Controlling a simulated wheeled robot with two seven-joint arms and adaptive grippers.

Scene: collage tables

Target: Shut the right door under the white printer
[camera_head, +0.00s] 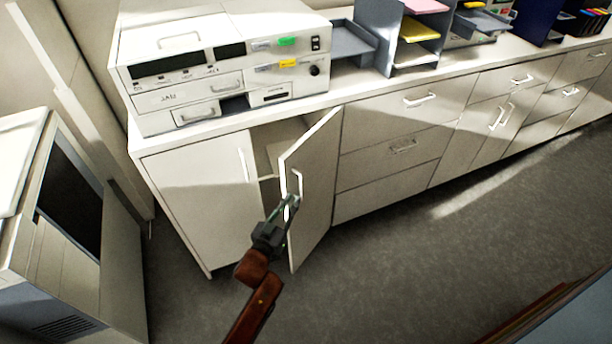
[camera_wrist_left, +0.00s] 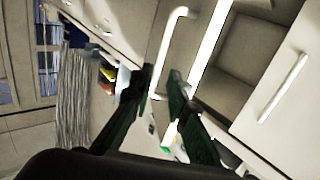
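The white printer (camera_head: 185,85) stands on the left end of a long white cabinet. The right door (camera_head: 322,165) under it stands open, swung out into the room. A dark gap shows the cabinet interior (camera_head: 268,150), seen also in the left wrist view (camera_wrist_left: 240,60). My left gripper (camera_head: 291,203) is at this door's handle (camera_head: 297,182). In the left wrist view its two fingers (camera_wrist_left: 160,80) stand apart, with the white handle (camera_wrist_left: 169,35) running between them. Whether they touch it I cannot tell. My right gripper is not in view.
The left door (camera_head: 205,190) beside the opening is shut. Drawers (camera_head: 395,145) run to the right, and letter trays (camera_head: 410,50) stand on the top. A grey-white machine (camera_head: 60,230) stands at the left. The dark carpet (camera_head: 420,250) in front is mostly clear.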

